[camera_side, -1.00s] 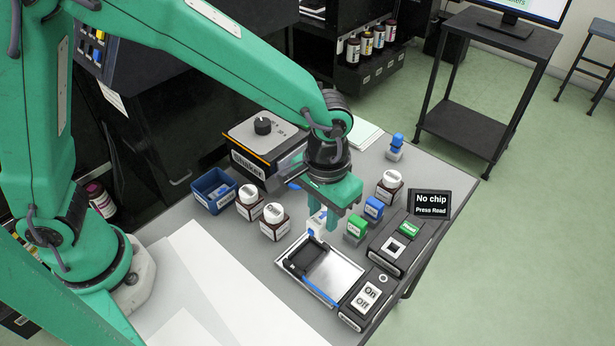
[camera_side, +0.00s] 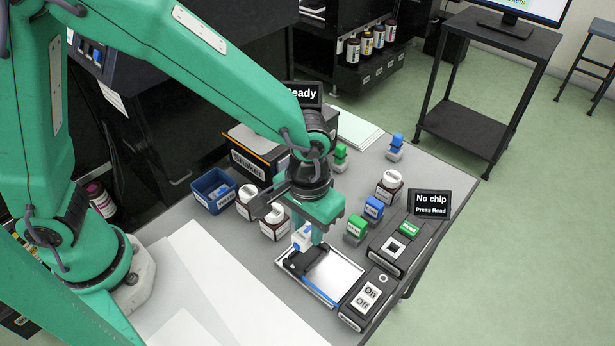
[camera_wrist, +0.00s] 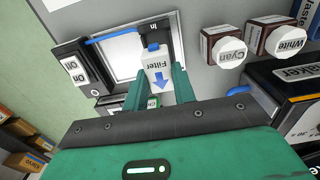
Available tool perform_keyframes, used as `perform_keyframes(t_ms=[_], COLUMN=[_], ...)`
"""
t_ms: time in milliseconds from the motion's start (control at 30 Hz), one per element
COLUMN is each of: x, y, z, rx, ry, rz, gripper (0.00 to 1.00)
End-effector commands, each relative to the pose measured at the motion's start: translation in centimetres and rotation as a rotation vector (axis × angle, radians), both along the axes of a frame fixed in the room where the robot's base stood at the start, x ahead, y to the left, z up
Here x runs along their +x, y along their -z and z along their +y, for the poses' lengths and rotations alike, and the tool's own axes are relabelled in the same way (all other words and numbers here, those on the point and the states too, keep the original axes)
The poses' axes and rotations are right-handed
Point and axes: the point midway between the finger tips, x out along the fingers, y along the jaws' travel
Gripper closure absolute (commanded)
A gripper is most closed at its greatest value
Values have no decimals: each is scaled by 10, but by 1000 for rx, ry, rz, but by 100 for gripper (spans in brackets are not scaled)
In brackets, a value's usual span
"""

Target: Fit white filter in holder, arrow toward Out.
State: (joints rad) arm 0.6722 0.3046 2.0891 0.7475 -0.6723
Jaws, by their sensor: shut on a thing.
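The white filter (camera_wrist: 157,66) has "Filter" and a blue arrow printed on it. In the wrist view the arrow points away from the "In" end of the black holder (camera_wrist: 153,28). My gripper (camera_wrist: 160,92) is shut on the filter, one finger at each side. In the side view my gripper (camera_side: 312,238) holds the filter (camera_side: 301,237) over the near-left end of the holder (camera_side: 297,263), which lies in a shiny tray (camera_side: 347,271). Whether the filter touches the holder cannot be told. The holder's "Out" label is hidden.
A blue tube (camera_wrist: 113,36) runs from the holder's In end. The On/Off switch box (camera_side: 367,298) is right of the tray. White-capped bottles (camera_side: 274,222) stand behind-left of it, and green and blue blocks (camera_side: 356,227) behind-right. The shaker (camera_side: 252,160) is at the back.

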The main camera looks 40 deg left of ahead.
Motion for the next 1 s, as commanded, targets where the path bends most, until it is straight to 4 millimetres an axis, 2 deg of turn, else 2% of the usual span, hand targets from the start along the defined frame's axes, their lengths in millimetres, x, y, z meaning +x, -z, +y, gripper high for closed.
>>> perform_keyframes(t_ms=[500,1000], x=[0,0], y=[32,37], z=[0,0], rx=[1,0], ry=[0,0], rz=[1,0], gripper=[96,96])
